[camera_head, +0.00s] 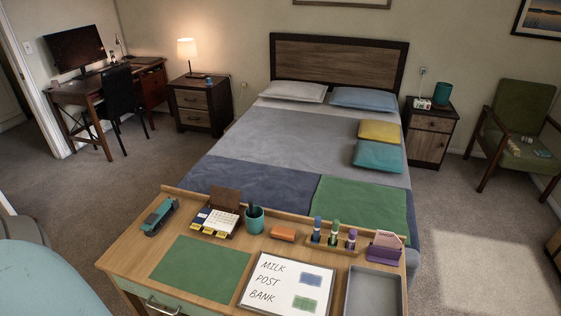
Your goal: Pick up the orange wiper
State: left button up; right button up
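The orange wiper (283,233) is a small block lying on the wooden desk (135,250), near its back edge. It sits between the teal pen cup (255,222) and the wooden rack of markers (332,245). A whiteboard (285,282) reading MILK, POST, BANK lies in front of it. The wiper is in full view and nothing touches it. Neither of my grippers shows in the head view.
A green blotter (200,271), a teal stapler-like object (159,216), a calendar (215,221), a purple holder (385,248) and a grey tray (374,294) are on the desk. The bed (270,150) stands behind the desk. Bare wood lies around the wiper.

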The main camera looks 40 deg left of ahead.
aim_at(282, 233)
jog(key=u, duration=1.2)
